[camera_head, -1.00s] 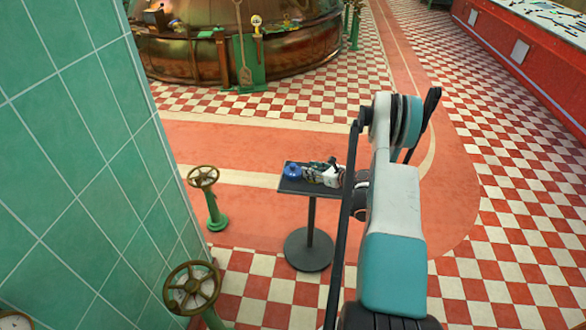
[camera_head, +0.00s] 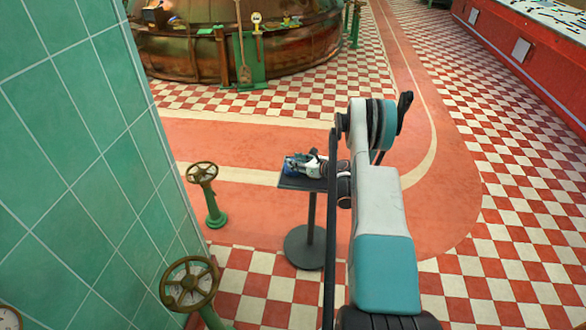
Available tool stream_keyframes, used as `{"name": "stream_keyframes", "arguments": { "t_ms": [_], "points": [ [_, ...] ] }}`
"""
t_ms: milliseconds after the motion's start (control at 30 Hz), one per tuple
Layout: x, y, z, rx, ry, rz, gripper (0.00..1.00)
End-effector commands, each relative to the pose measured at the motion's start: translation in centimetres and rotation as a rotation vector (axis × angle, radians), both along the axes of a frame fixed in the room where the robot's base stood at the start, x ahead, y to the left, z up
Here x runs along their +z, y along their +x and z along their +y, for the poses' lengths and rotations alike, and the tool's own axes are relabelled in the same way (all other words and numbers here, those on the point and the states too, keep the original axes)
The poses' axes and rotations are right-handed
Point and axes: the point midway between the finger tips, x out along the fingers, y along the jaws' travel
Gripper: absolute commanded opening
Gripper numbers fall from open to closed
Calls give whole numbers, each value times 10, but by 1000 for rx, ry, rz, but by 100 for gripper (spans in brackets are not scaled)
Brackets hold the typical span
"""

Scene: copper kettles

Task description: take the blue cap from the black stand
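The black stand (camera_head: 304,185) is a small square top on a thin post with a round base, standing on the floor near the middle of the view. The blue cap (camera_head: 289,166) is at the left side of its top, and only a little blue shows. My gripper (camera_head: 294,164) is over the stand's top, reaching in from the right, with its fingers at the cap. It hides most of the cap. Whether the fingers are open or shut, or touch the cap, is too small to tell.
A green tiled wall (camera_head: 75,150) fills the left. Two valve wheels, one on a green post (camera_head: 213,205) and a nearer one (camera_head: 189,285), stand between wall and stand. A large copper kettle (camera_head: 190,50) is behind. The checkered floor at right is clear.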

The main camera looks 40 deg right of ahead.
Motion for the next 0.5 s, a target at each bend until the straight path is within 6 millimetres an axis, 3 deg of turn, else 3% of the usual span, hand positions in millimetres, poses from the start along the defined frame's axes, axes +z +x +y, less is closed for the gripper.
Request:
{"name": "stream_keyframes", "arguments": {
  "t_ms": [67,200,500],
  "points": [
    [1,0,0,0,0,0,29],
    [0,0,0,0,0,0,0],
    [1,0,0,0,0,0,0]
  ]
}}
